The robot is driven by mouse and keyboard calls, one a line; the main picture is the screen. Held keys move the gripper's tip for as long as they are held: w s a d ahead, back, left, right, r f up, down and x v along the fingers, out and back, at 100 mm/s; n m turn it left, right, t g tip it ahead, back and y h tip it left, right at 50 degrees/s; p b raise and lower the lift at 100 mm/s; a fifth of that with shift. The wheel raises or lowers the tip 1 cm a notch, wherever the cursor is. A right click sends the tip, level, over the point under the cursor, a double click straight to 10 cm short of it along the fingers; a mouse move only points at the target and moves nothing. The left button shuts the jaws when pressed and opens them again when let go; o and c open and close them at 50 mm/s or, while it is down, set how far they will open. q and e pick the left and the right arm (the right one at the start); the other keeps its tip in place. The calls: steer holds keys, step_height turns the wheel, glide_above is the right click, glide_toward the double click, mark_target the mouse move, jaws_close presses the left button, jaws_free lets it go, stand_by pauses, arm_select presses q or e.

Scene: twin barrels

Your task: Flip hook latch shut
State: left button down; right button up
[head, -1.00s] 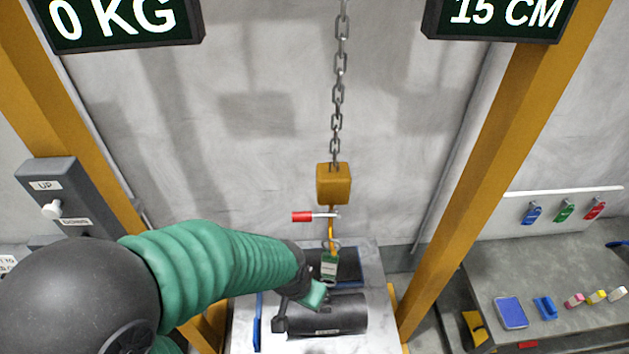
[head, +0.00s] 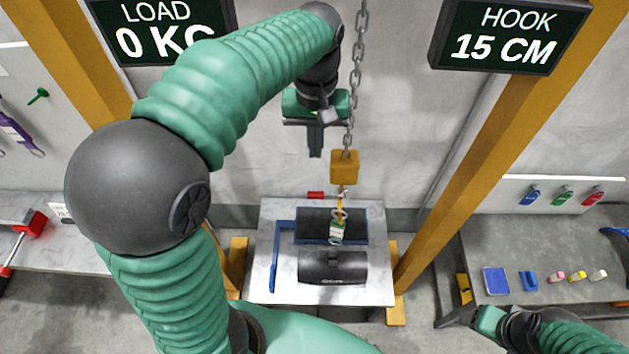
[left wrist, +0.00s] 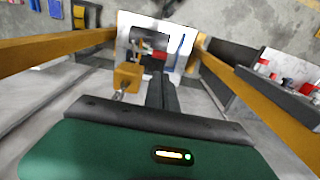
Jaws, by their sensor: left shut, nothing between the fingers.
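The orange hook block (head: 344,167) hangs on a chain, with the hook (head: 341,206) below it. The latch's red handle (head: 315,195) sticks out to the left of the hook. A green-and-white tag (head: 337,231) is at the hook's lower end. A black barrel (head: 333,267) lies on the pale table below.
The pale table (head: 280,285) carries a blue frame and dark tray behind the barrel. Orange posts (head: 470,165) flank the hoist. Two displays (head: 505,33) hang above. A grey bench (head: 550,255) with small items stands right. A red-handled tool (head: 30,225) lies left.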

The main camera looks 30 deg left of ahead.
arm_select(q)
steer(key=d, duration=0.1)
steer(key=p, duration=0.2)
glide_above(315, 192)
step_height(315, 192, down, 7)
steer(key=shift+s+a+f, duration=0.15)
steer(key=shift+f, duration=0.05)
steer(key=f, duration=0.2)
steer(key=f+p, duration=0.1)
steer(key=f, duration=0.1)
steer(key=f+p, duration=0.1)
steer(key=shift+d+f, duration=0.3)
steer(key=shift+f, duration=0.1)
steer(key=shift+d+f, duration=0.15)
steer(key=shift+f, duration=0.2)
arm_select(e)
steer(key=r, duration=0.4)
steer(key=shift+d, duration=0.35)
arm_select(q)
steer(key=shift+a, duration=0.25)
arm_select(e)
steer(key=shift+s+a, duration=0.1)
steer(key=shift+a, duration=0.1)
